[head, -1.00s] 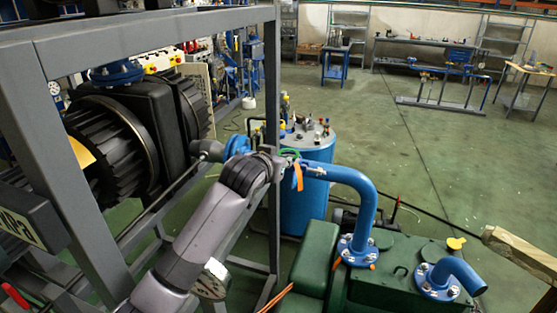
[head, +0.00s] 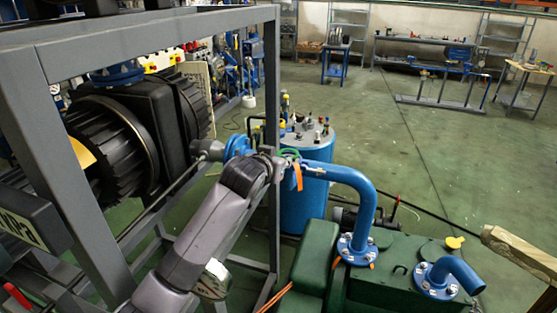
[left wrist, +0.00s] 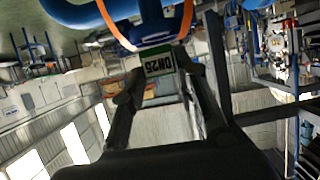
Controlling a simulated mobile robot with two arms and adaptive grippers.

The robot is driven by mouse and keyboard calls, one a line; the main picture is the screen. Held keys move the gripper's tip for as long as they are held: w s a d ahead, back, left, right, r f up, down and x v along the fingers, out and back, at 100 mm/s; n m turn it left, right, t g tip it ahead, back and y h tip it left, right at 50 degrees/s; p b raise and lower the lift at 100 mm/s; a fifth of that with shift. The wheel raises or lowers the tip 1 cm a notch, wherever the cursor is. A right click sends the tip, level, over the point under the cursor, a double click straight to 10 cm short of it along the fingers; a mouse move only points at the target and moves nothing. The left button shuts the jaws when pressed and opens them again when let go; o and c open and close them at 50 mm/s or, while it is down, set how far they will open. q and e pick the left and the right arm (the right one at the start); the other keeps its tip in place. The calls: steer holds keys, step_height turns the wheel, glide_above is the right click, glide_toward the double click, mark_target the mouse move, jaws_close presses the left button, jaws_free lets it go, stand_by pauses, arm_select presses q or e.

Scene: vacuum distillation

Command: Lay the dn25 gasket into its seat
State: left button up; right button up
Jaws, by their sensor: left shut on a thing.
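My left gripper (head: 280,161) is at the blue pipe end beside the frame post. In the left wrist view its fingers (left wrist: 158,82) are shut on a small white and green tag marked DN25 (left wrist: 158,63), which reads upside down there. I take this to be the DN25 gasket's tab. A green ring (head: 289,153) shows at the fingertips in the head view. The blue pipe (head: 345,176) starts just right of it, and a blue flange (left wrist: 150,24) lies just past the tag. Whether the gasket touches its seat cannot be told. My right gripper is out of view.
An orange strip (head: 298,177) hangs at the pipe end. A grey frame post (head: 272,90) stands close to my left gripper. A blue tank (head: 303,200) is behind the pipe, and a green machine (head: 395,285) is below. The floor beyond is largely clear.

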arm_select(q)
steer(key=shift+f, duration=0.75)
stand_by(0.4)
steer(key=shift+s+f, duration=0.15)
steer(key=shift+f, duration=0.05)
steer(key=o, duration=1)
steer(key=shift+f, duration=0.1)
